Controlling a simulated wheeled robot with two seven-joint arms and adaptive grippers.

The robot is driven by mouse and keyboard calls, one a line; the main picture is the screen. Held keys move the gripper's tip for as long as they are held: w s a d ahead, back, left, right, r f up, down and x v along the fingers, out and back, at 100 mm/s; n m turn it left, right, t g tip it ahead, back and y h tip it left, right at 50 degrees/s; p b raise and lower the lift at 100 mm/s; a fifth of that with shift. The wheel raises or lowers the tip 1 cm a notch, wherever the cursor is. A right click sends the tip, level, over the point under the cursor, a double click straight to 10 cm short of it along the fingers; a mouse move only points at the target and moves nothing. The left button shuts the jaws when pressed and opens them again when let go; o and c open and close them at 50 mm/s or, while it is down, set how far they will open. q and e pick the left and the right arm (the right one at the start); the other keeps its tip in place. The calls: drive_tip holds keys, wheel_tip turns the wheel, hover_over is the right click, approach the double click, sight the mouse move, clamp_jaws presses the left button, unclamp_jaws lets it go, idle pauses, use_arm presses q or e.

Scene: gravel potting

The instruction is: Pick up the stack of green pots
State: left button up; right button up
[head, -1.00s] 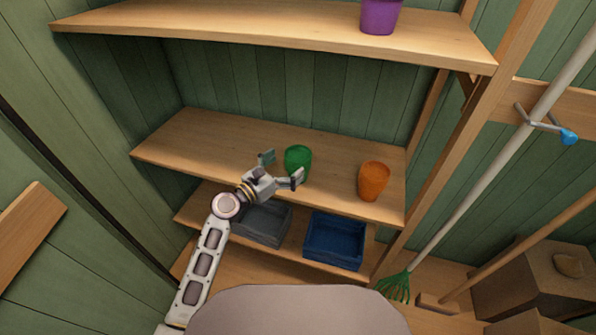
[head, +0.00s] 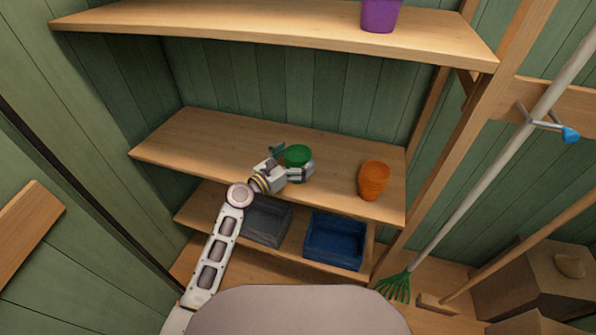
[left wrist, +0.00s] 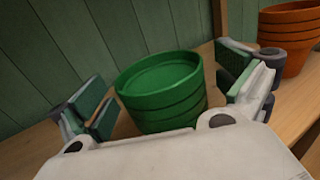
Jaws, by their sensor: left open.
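The stack of green pots (head: 298,155) stands upright on the middle shelf (head: 210,135). In the left wrist view the green stack (left wrist: 162,88) shows several stacked rims and sits between my left gripper's two fingers. My left gripper (head: 294,162) is open around the stack, one finger on each side. The left wrist view shows the open fingers (left wrist: 168,98) with a gap at the left finger; whether the right finger touches the stack I cannot tell. The lower part of the stack is hidden by the gripper. My right gripper is not in view.
A stack of orange pots (head: 373,180) stands to the right on the same shelf. A purple pot (head: 380,14) is on the shelf above. A grey crate (head: 266,222) and a blue crate (head: 335,242) sit on the shelf below. A rake (head: 470,185) leans at the right.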

use_arm(q)
drive_tip(key=shift+w+d, duration=0.3)
drive_tip(key=shift+w, duration=0.05)
idle(0.3)
drive_tip(key=c, duration=1.5)
